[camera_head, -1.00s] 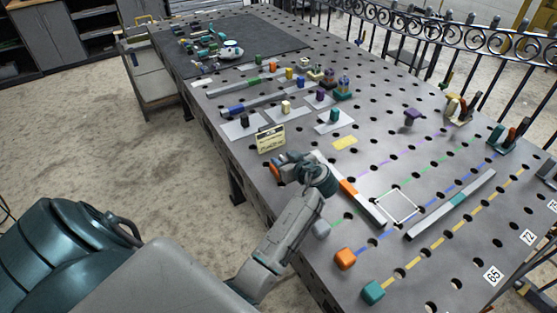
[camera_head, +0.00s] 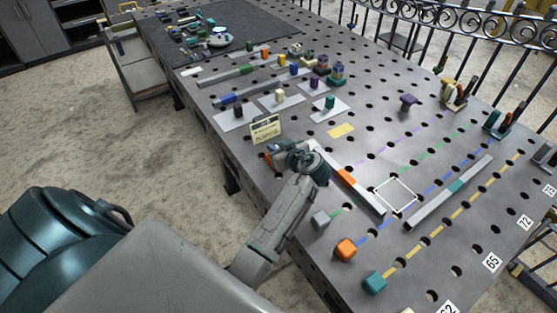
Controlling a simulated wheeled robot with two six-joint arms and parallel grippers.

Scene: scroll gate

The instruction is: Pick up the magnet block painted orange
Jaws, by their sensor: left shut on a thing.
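My left gripper (camera_head: 274,153) is over the left edge of the metal bench, just below a small yellow sign. It is shut on a small orange block (camera_head: 268,158), mostly hidden by the fingers and wrist. My right gripper is out of view.
The yellow sign (camera_head: 265,128) stands close beyond my gripper. Plates with small blocks (camera_head: 280,98) stand further back. A metal railing runs behind the bench.

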